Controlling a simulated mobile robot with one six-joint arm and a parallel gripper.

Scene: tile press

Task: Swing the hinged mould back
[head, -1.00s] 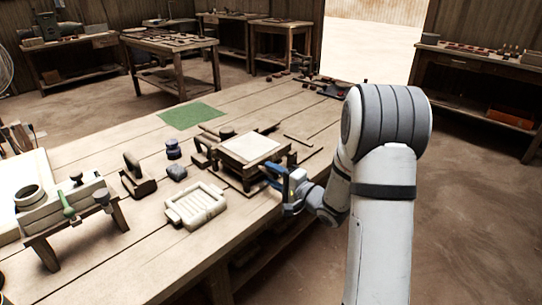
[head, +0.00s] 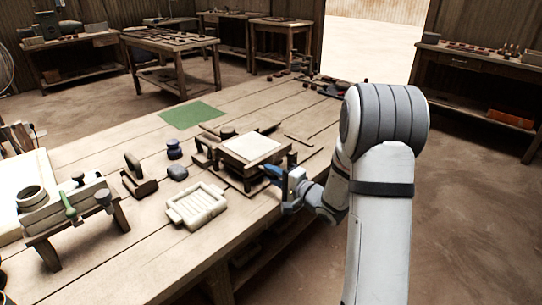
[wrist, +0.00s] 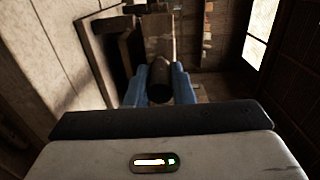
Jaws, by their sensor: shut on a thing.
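The hinged mould (head: 231,168) is a dark wooden frame on the workbench with a pale flat slab (head: 250,147) on top. It looks level, lying flat. My gripper (head: 271,170) is at the mould's near right side, its blue fingers low beside the frame. In the wrist view the fingers are shut on a dark, rounded handle (wrist: 159,84), with the mould's dark wooden edge (wrist: 103,55) just beyond and to the left. The handle is hidden by the fingers in the head view. The hinge cannot be made out.
A dark wooden block tool (head: 138,182), small dark pots (head: 174,148) and a green mat (head: 192,115) are on the bench to the left. The bench's right edge runs close under my gripper.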

